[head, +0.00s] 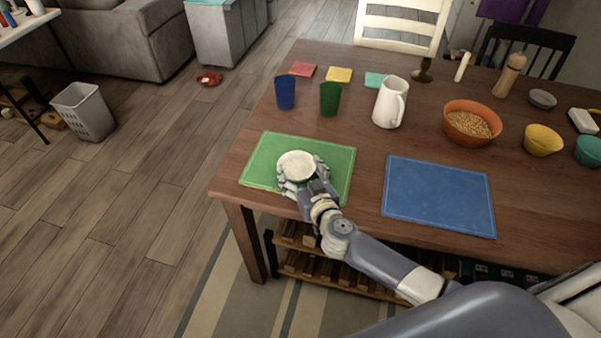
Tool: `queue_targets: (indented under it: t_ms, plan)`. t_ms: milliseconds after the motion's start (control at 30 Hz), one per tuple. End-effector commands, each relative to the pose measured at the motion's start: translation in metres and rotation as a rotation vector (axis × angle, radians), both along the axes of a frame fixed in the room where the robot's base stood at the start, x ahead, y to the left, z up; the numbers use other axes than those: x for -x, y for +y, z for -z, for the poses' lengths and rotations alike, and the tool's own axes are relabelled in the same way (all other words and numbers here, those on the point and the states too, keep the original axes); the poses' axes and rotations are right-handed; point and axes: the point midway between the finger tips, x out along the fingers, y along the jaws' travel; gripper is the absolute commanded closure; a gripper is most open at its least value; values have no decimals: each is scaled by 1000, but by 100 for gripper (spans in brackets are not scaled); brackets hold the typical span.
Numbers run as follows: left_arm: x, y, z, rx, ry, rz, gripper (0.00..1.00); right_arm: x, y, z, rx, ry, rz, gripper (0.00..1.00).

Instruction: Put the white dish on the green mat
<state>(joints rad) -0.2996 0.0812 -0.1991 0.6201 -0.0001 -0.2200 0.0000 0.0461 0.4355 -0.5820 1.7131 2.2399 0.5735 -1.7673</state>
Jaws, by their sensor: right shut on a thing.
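The white dish (296,165) is small and round and shows over the middle of the green mat (330,158). The green mat lies flat at the left end of the wooden table, near its front edge. My right gripper (297,182) reaches in from the lower right and is shut on the front rim of the dish. I cannot tell whether the dish touches the mat or is held just above it. The gripper covers part of the mat's front edge. My left gripper is not in view.
A blue mat (438,195) lies right of the green mat. Behind stand a blue cup (285,92), a green cup (330,99), a white pitcher (390,103) and an orange bowl (472,122). The table (366,172) is bare between the mats.

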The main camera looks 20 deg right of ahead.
Motion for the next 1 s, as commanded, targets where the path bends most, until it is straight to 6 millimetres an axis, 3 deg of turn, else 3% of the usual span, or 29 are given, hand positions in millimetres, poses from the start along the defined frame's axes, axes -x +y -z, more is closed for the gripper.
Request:
queue_targets:
  t_ms: [333, 367, 433, 467, 833, 967, 1000]
  plan:
    - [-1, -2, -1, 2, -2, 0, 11, 0, 0, 7, 0, 1, 0, 53]
    - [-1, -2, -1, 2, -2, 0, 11, 0, 0, 8, -1, 2, -1, 25]
    - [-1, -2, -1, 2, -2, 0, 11, 1, 0, 8, -1, 3, -1, 9]
    - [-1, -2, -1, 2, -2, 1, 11, 1, 0, 8, -2, 3, 0, 6]
    - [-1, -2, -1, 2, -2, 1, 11, 2, -1, 10, -1, 8, 2, 6]
    - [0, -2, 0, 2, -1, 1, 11, 2, -1, 2, -2, 7, 3, 6]
    - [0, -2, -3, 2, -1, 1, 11, 10, -1, 1, 0, 10, 1, 6]
